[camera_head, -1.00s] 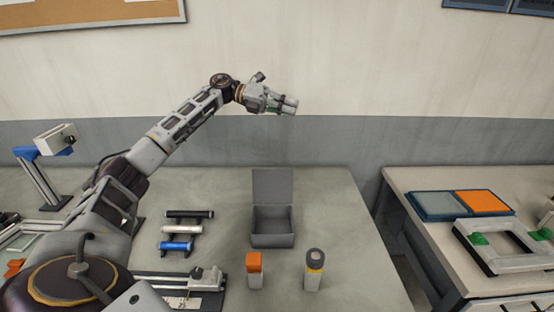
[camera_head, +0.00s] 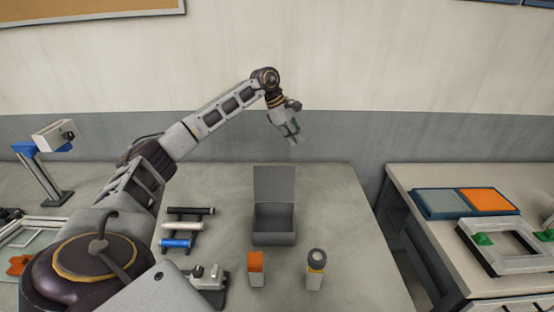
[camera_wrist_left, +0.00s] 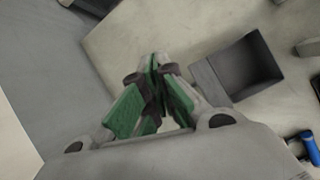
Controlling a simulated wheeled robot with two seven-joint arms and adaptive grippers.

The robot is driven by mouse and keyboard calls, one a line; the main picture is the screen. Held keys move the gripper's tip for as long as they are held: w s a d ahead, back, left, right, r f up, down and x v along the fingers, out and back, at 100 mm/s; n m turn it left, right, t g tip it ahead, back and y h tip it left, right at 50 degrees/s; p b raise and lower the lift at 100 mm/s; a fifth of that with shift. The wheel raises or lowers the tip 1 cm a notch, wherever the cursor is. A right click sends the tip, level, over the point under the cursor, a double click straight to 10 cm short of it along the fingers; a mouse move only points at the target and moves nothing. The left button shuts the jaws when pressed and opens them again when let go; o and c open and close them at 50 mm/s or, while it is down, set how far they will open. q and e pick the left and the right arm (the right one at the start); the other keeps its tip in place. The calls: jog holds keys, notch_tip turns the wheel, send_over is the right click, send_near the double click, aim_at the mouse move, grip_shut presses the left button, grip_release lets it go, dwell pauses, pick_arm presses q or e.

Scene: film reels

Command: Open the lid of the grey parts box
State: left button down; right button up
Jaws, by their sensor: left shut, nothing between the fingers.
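The grey parts box (camera_head: 274,238) stands on the table in the head view. Its lid (camera_head: 274,184) stands upright at the back edge, so the box is open and its inside looks empty. In the left wrist view the box (camera_wrist_left: 250,68) shows at the right, with its dark inside visible. My left gripper (camera_head: 296,140) is above and behind the box, pointing down and apart from the lid. In the left wrist view its green-padded fingers (camera_wrist_left: 156,75) meet at the tips with nothing between them. My right gripper is not in view.
A second table at right holds a two-coloured tray (camera_head: 438,203) and a frame (camera_head: 510,247).

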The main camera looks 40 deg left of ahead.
pick_arm(q)
jog(key=s+a+f+m+g+y, duration=0.1)
jog(key=a+m+y, duration=0.5)
jog(key=m, duration=0.8)
jog(key=a+f, duration=0.1)
jog(key=a, duration=0.2)
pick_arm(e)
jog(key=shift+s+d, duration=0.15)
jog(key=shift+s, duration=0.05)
pick_arm(q)
jog(key=shift+s, duration=0.1)
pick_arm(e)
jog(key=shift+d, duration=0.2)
pick_arm(q)
jog(key=shift+f, duration=0.1)
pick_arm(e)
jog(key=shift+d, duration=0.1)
